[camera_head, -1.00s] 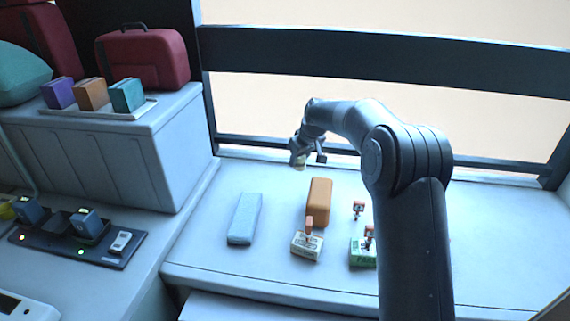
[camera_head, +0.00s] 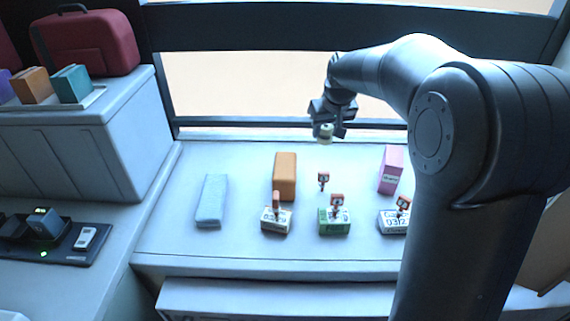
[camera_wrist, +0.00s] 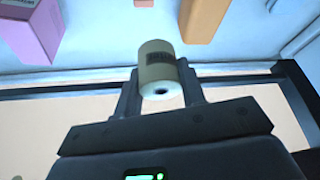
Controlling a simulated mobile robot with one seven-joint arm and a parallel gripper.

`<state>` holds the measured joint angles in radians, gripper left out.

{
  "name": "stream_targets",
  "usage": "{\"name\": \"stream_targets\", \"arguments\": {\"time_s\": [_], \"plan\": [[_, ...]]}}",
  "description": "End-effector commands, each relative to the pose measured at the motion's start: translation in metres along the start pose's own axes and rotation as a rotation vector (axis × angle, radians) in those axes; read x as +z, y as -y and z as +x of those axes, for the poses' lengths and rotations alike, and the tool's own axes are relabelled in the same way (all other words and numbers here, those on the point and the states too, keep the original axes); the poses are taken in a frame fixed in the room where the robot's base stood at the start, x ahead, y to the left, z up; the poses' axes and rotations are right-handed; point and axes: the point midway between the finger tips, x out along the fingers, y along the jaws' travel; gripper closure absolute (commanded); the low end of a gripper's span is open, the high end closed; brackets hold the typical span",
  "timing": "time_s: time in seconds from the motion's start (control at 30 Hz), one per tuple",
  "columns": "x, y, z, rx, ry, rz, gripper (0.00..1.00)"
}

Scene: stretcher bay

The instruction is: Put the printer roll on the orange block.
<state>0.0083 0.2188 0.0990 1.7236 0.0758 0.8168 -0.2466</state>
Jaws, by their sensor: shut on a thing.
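The printer roll (camera_wrist: 158,72) is a small cream cylinder with a dark printed label and a hole in its end. My gripper (camera_head: 327,128) is shut on it; in the wrist view my gripper (camera_wrist: 160,88) has one finger on each side of the roll. In the head view the roll (camera_head: 326,132) is small and held up in the air near the rear rail. The orange block (camera_head: 285,172) stands on the white counter, below and to the left of my gripper. It also shows at the top of the wrist view (camera_wrist: 204,18). Its top looks bare.
A light-blue block (camera_head: 211,200) lies left of the orange block and a pink box (camera_head: 390,168) stands to the right. Labelled boxes with red-topped pieces, one of them green (camera_head: 334,222), line the front. A charger strip (camera_head: 70,240) is at left. A dark rail (camera_head: 300,27) runs behind.

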Motion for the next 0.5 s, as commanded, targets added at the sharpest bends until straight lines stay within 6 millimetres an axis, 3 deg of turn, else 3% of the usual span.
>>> {"name": "stream_targets", "arguments": {"time_s": [0.17, 0.5], "plan": [[-0.002, 0.016, 0.013, 0.001, 0.002, 0.005, 0.86], [-0.023, 0.079, 0.071, 0.002, 0.001, 0.005, 0.86]]}}
